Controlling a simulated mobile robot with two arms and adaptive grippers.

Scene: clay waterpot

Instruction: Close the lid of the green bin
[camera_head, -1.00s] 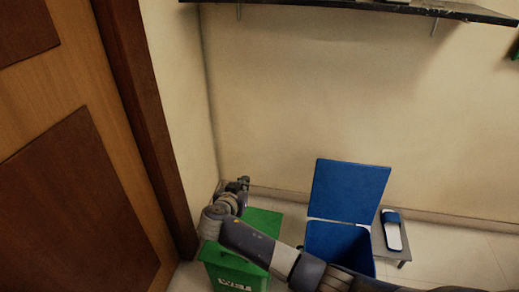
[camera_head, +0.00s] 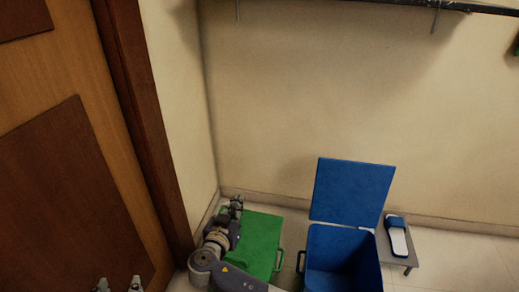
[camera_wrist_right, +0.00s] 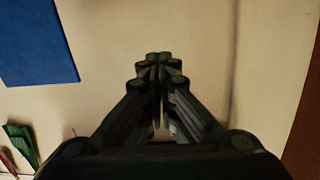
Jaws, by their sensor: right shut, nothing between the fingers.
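The green bin stands on the floor by the corner, with a side handle (camera_head: 280,260) showing at its right. Its green lid (camera_head: 258,243) appears as a flat panel over the top; whether it sits fully down is hard to tell. My right gripper (camera_head: 237,203) is shut and empty, at the back left corner of the lid near the wall. In the right wrist view its fingers (camera_wrist_right: 159,62) are together in front of the wall. My right forearm covers the bin's left and front. My left gripper (camera_head: 119,284) shows only its tips at the bottom left, spread apart and empty.
A blue bin (camera_head: 335,245) with its lid (camera_head: 352,190) raised stands right of the green bin. A small grey stand with a blue and white item (camera_head: 397,236) is further right. A wooden door (camera_head: 65,190) is at left, a shelf (camera_head: 400,5) above.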

